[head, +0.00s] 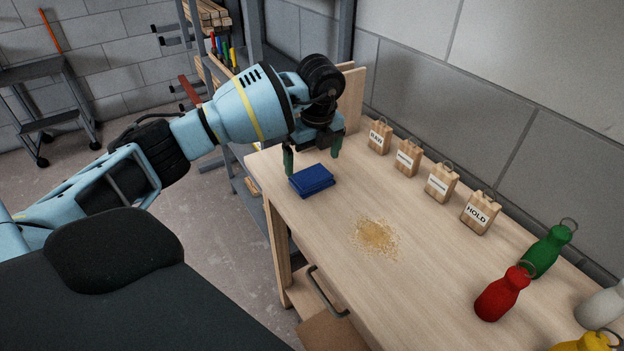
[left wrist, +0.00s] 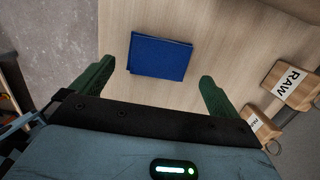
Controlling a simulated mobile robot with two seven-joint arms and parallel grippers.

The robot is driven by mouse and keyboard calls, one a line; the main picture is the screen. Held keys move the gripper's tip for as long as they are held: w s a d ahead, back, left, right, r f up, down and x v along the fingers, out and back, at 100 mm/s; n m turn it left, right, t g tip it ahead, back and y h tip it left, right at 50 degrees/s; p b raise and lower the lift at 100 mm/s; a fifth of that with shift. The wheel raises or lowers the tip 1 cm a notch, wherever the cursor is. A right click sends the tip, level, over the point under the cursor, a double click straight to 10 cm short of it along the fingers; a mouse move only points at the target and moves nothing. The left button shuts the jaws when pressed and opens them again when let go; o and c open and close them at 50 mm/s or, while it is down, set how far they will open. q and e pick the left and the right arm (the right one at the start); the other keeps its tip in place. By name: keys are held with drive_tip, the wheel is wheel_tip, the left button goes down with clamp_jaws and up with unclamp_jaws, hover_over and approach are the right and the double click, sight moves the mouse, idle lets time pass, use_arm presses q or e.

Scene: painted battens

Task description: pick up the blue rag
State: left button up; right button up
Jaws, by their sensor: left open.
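The blue rag (head: 312,180) lies folded flat on the wooden workbench (head: 350,205), near its left end. In the left wrist view the rag (left wrist: 159,56) lies just beyond the fingertips, in line with the gap between them. My left gripper (head: 312,160) is open and empty, with its green fingers pointing down above the bench by the rag. In the left wrist view the two fingers of the left gripper (left wrist: 157,70) stand wide apart, one on either side of the rag's width. My right gripper is not in view.
A patch of sawdust (head: 375,237) lies right of the rag. Wooden blocks with labels, including one marked HOLD (head: 480,212), stand along the wall. A red bottle (head: 502,294) and a green bottle (head: 547,251) stand at the right. A drawer handle (head: 326,293) juts from the bench front.

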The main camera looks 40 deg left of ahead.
sight(312, 176)
use_arm(q)
drive_tip(key=shift+f, duration=0.3)
wheel_tip(312, 176, down, 4)
drive_tip(key=shift+s+r, duration=0.1)
drive_tip(key=shift+r, duration=0.15)
drive_tip(key=shift+a+f, duration=0.1)
drive_tip(key=shift+f, duration=0.4)
drive_tip(key=shift+c, duration=0.6)
drive_tip(key=c, duration=0.7)
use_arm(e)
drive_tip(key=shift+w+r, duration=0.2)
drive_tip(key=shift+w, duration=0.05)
